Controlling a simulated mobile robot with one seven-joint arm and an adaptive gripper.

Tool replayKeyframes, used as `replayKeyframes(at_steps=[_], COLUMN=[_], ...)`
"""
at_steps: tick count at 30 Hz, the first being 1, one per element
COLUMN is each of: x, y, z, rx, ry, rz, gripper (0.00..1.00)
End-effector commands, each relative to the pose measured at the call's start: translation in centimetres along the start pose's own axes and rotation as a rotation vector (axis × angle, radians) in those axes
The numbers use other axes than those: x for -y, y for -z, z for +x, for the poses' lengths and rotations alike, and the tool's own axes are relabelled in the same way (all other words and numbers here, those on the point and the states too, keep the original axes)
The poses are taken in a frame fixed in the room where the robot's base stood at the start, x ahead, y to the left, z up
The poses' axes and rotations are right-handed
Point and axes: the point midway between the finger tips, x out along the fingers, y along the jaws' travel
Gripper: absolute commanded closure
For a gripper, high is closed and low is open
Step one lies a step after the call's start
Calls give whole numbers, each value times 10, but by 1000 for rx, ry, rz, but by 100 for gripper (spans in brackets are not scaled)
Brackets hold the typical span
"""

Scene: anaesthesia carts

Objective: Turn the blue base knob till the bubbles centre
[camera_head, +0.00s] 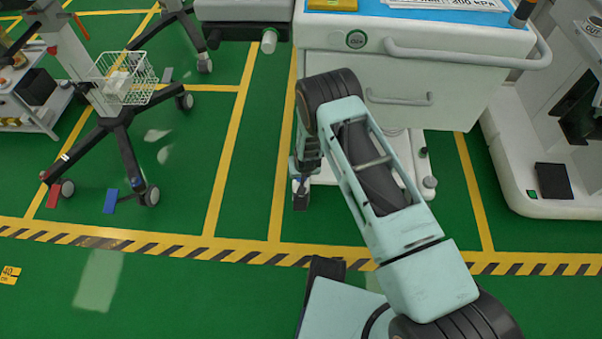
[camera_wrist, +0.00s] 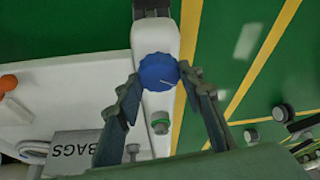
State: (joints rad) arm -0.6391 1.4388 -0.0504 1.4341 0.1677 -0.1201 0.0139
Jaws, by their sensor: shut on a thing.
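In the wrist view the blue base knob (camera_wrist: 157,70), ribbed with a thin white line on its face, sits on the rounded white base arm (camera_wrist: 158,32). The white line points right and slightly down. My gripper (camera_wrist: 158,75) has one finger on each side of the knob, its tips closed on the rim. In the head view my gripper (camera_head: 301,180) is low beside the white cart (camera_head: 400,75), and the knob is hidden there. A small green-ringed round fitting (camera_wrist: 160,126) lies below the knob; I cannot tell whether it is a level. No bubbles are discernible.
A wheeled stand with a wire basket (camera_head: 126,78) is at the left. Another white cart (camera_head: 540,150) is at the right. Green floor (camera_head: 180,190) is free between the stand and my arm.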

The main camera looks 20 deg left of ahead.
Motion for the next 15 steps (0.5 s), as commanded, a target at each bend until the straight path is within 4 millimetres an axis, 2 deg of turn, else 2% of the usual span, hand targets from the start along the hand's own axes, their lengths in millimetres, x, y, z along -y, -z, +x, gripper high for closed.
replayKeyframes(at_steps=[6, 15], x=[0, 0], y=[2, 1], z=[1, 1], rx=[-4, -3], ry=[42, 65], rz=[-98, -156], gripper=[89, 89])
